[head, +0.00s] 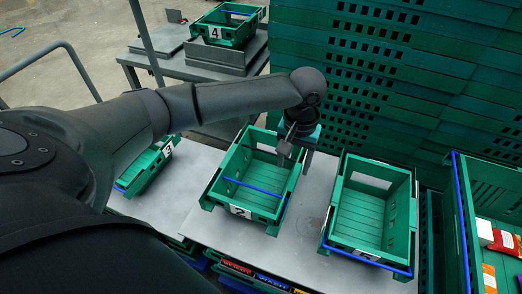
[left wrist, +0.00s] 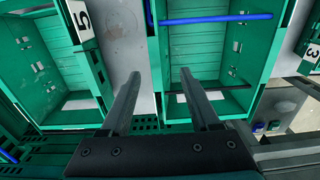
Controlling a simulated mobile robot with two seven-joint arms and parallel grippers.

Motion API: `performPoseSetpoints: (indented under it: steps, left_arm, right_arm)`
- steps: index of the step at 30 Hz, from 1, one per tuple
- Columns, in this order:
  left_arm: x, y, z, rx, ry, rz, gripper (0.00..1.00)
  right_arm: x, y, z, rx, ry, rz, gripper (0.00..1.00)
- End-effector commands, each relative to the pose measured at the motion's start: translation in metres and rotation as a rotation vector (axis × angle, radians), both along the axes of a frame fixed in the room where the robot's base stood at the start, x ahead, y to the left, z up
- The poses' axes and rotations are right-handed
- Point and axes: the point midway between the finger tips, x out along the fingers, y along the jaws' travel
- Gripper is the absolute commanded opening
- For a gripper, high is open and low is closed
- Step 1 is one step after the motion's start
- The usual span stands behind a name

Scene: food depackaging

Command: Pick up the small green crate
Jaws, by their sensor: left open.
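Several small green crates stand in view. The crate labelled 2 (head: 217,199), with a blue bar across it, is in the middle of the grey table; it looks empty. It also shows in the left wrist view (left wrist: 243,52). My left gripper (head: 294,160) is open and points down at this crate's right wall, near its far corner. In the left wrist view the fingers (left wrist: 160,75) are spread, one over the crate's inside and one over the gap beside it. Whether they reach below the rim is unclear. My right gripper is not in view.
An empty green crate (head: 360,214) stands to the right; the wrist view shows label 5 on it (left wrist: 83,20). Crate 3 (head: 140,178) is partly behind my left arm. Crate 4 (head: 232,36) is on a back table. Stacked green crates (head: 420,60) wall off the back right. A larger crate (head: 490,186) holds packages.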

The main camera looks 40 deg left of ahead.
Motion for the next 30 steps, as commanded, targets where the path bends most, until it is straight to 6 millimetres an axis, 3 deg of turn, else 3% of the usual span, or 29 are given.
performPoseSetpoints:
  steps: [11,18,26,30]
  left_arm:
    - [0.002,-0.001,-0.03,0.0,-0.001,0.0,0.63]
    - [0.003,-0.003,-0.066,0.001,0.0,-0.001,0.63]
    - [0.004,-0.003,-0.068,0.0,-0.002,-0.002,0.63]
    - [0.004,-0.003,-0.068,0.0,-0.002,-0.001,0.48]
  right_arm:
    - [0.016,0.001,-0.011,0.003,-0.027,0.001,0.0]
    - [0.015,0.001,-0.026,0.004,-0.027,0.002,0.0]
    - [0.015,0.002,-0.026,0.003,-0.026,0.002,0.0]
    - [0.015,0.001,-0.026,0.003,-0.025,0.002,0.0]
